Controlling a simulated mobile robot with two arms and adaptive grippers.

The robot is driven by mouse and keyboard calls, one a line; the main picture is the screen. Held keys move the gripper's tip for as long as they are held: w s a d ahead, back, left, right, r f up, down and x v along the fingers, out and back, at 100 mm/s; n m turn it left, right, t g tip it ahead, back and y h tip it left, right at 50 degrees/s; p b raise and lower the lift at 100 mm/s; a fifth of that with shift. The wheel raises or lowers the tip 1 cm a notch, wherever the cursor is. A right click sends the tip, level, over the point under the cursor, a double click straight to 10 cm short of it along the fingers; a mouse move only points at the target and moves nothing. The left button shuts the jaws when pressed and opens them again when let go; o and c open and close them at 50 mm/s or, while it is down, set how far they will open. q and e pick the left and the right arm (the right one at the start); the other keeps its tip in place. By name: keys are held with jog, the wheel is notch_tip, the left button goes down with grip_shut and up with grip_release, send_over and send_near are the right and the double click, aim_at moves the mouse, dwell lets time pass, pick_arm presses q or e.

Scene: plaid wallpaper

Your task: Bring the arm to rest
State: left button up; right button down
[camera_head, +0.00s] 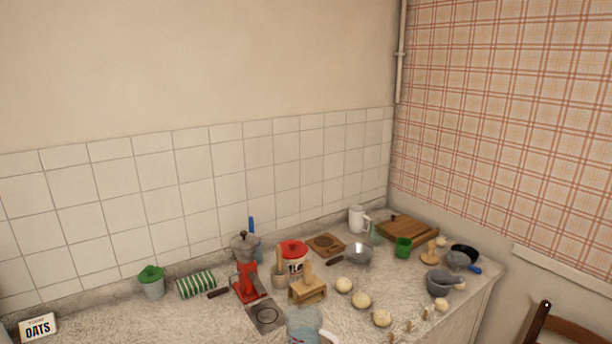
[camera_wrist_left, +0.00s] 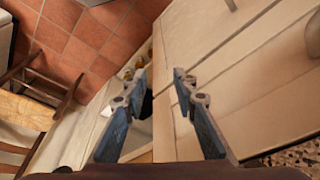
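My left gripper (camera_wrist_left: 159,82) shows in the left wrist view with its two blue-grey fingers spread apart and nothing between them. Behind the fingers is a pale panelled surface (camera_wrist_left: 235,75), apart from them as far as I can tell. No arm or gripper of mine shows in the head view. My right gripper is in neither view.
In the head view a speckled counter (camera_head: 215,318) holds many items, including a red coffee grinder (camera_head: 248,280), an oats box (camera_head: 38,327) and a wooden board (camera_head: 407,231). A wooden chair (camera_wrist_left: 45,85) stands on the tiled floor (camera_wrist_left: 85,45) in the wrist view.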

pick_arm(q)
notch_tip(320, 180, down, 13)
jog(key=s, duration=0.2)
jog(key=s+a+f+g+b, duration=0.1)
jog(key=s+f, duration=0.8)
jog(key=f, duration=0.2)
jog(key=s+a+f+g+b, duration=0.1)
jog(key=s+a+f+b, duration=0.1)
jog(key=s+f, duration=0.7)
notch_tip(320, 180, down, 2)
jog(key=shift+f, duration=0.25)
